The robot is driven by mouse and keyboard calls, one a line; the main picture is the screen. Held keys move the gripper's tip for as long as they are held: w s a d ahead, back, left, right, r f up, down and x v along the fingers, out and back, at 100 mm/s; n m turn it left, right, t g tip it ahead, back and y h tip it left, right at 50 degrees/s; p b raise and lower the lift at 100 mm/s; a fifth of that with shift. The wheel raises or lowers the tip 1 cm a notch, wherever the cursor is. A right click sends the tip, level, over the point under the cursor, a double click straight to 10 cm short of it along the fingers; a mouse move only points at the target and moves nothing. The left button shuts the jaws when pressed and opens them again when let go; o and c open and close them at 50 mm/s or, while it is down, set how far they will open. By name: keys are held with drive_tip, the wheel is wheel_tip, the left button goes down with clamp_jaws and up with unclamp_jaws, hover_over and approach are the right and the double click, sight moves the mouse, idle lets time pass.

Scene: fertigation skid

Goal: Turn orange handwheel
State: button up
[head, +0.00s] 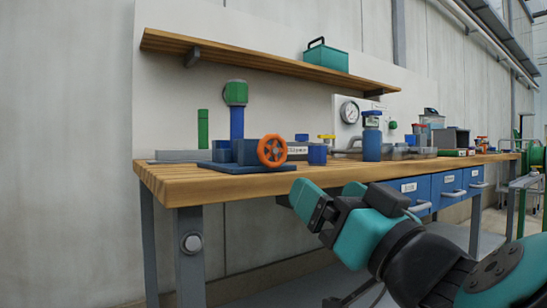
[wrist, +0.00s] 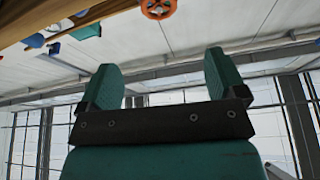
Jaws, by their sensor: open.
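The orange handwheel (head: 272,151) is a spoked ring on the front of a blue valve body (head: 237,150) near the left end of the wooden bench. Its face is turned towards the head camera. In the wrist view the handwheel (wrist: 158,8) shows at the top edge, partly cut off. My gripper (head: 310,202) is in front of the bench, below and to the right of the handwheel in the head view. In the wrist view my gripper (wrist: 165,75) has its two teal fingers wide apart with nothing between them. It is apart from the handwheel.
The wooden bench top (head: 190,182) has a front edge close to my gripper. Blue drawers (head: 446,187) hang under it at the right. A shelf (head: 270,62) carries a teal box (head: 328,60).

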sight(275, 149)
drive_tip(key=p+x, duration=0.3)
drive_tip(key=x, duration=0.1)
drive_tip(key=p+x, duration=0.4)
drive_tip(key=x, duration=0.1)
drive_tip(key=p+x, duration=0.4)
drive_tip(key=x, duration=0.1)
drive_tip(key=shift+d+r, duration=0.1)
drive_tip(key=shift+r, duration=0.25)
drive_tip(key=shift+w+a+p, duration=0.5)
drive_tip(key=shift+w+p, duration=0.35)
drive_tip(key=shift+r, duration=0.1)
drive_tip(key=c, duration=0.9)
